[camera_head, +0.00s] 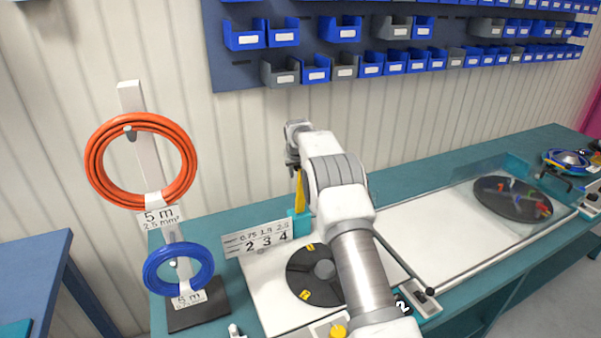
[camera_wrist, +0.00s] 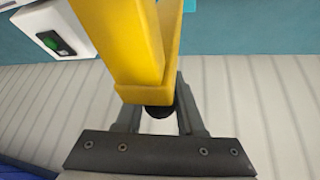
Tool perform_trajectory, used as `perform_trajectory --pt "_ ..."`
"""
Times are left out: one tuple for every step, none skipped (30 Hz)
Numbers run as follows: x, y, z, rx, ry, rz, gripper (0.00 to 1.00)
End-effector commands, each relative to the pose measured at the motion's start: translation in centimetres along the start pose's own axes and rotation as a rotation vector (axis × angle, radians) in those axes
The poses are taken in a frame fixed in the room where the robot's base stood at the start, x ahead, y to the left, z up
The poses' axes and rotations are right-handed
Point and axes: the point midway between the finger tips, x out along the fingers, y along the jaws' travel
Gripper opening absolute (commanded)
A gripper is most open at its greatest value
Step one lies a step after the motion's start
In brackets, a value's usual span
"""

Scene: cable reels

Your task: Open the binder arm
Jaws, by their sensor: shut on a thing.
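The yellow binder arm (camera_head: 300,193) stands nearly upright at the back of the machine, behind the sign with numbers. It fills the upper middle of the wrist view (camera_wrist: 135,55), with a dark round knob (camera_wrist: 160,111) at its end. My gripper (camera_head: 295,165) is at the top end of the binder arm. In the wrist view my gripper (camera_wrist: 158,120) has its two grey fingers on either side of the knob, shut on the arm's end. The exact contact is partly hidden by the yellow bar.
A black reel disc (camera_head: 312,276) with yellow marks lies on the white machine plate below. A stand at the left carries an orange cable coil (camera_head: 140,160) and a blue coil (camera_head: 178,268). Blue bins (camera_head: 340,30) line the wall above. A second dark disc (camera_head: 512,199) is at the right.

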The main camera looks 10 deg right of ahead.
Motion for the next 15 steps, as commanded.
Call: perform_trajectory --pt "0.41 -0.27 0.21 -0.001 -0.005 -0.003 0.00" --pt "0.45 -0.30 0.19 -0.001 -0.006 -0.003 0.00" --pt "0.51 -0.32 0.18 -0.001 -0.006 -0.003 0.00" --pt "0.54 -0.33 0.18 -0.001 -0.007 -0.003 0.00" --pt "0.57 -0.34 0.18 -0.001 -0.007 -0.003 0.00" --pt "0.60 -0.36 0.18 -0.001 -0.007 -0.003 0.00" --pt "0.63 -0.36 0.19 -0.001 -0.008 -0.004 0.00" --pt "0.64 -0.37 0.20 -0.001 -0.008 -0.004 0.00" --pt "0.67 -0.37 0.22 -0.001 -0.008 -0.004 0.00" --pt "0.68 -0.38 0.23 -0.001 -0.009 -0.004 0.00" --pt "0.70 -0.39 0.25 -0.001 -0.009 -0.004 0.00" --pt "0.72 -0.39 0.27 -0.001 -0.009 -0.004 0.00" --pt "0.73 -0.40 0.28 -0.001 -0.010 -0.004 0.00" --pt "0.75 -0.40 0.30 -0.001 -0.010 -0.004 0.00" --pt "0.76 -0.40 0.32 -0.001 -0.011 -0.004 0.00"
